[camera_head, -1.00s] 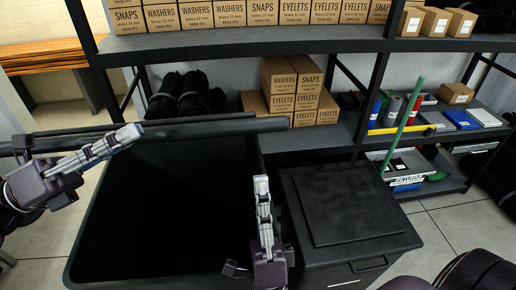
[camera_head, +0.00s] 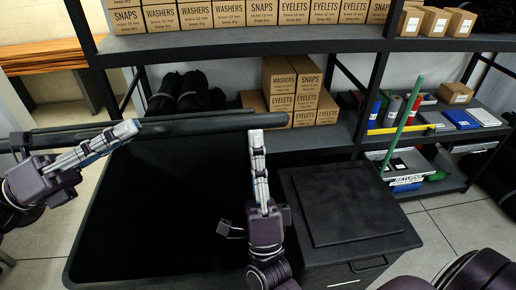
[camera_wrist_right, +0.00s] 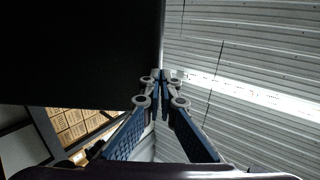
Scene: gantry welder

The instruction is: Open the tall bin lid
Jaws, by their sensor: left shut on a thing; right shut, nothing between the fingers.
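The tall bin (camera_head: 98,215) is a large black container with its top open and its inside dark. Its black lid (camera_head: 205,125) stands raised at the back, seen almost edge-on in the head view. My left gripper (camera_head: 132,129) is at the lid's left part and is shut on its edge. My right gripper (camera_head: 256,137) is shut and empty, its tips up beside the lid's right part; I cannot tell whether they touch. In the right wrist view a big dark panel, apparently the lid (camera_wrist_right: 80,50), lies left of the closed fingertips (camera_wrist_right: 160,76).
A lower black bin (camera_head: 350,205) with a closed flat lid stands close on the right. Behind is a shelf rack (camera_head: 310,138) with cardboard boxes (camera_head: 293,92) and black rolls (camera_head: 180,92). A wooden bench (camera_head: 40,52) is at the back left.

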